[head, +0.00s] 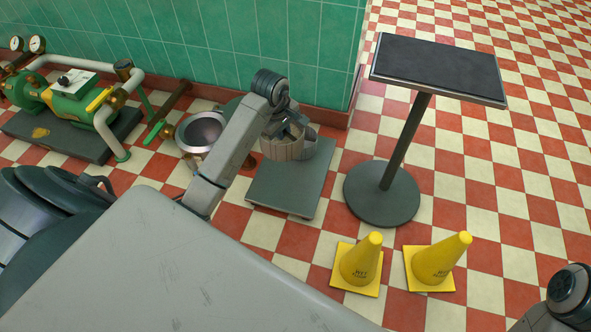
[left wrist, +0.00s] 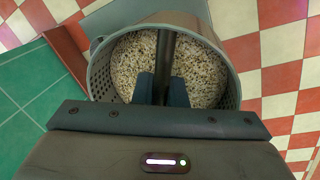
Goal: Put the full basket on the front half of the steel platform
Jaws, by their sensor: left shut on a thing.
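The basket (head: 283,150) is a round tub with perforated walls. In the left wrist view the basket (left wrist: 232,88) is full of pale, speckled grains. My left gripper (head: 290,128) is shut on its dark handle bar (left wrist: 164,55), which crosses over the grains. The steel platform (head: 285,190) is a low grey slab on the floor. In the head view the basket overlaps the platform's back part, and the front part is bare. I cannot tell whether the basket touches it. My right gripper is out of view.
A round metal pan (head: 200,132) stands left of the platform, and a tall pedestal table (head: 440,65) stands right of it. Two yellow cones (head: 360,262) stand in front. Green machinery (head: 80,95) lines the tiled wall (head: 250,40) behind.

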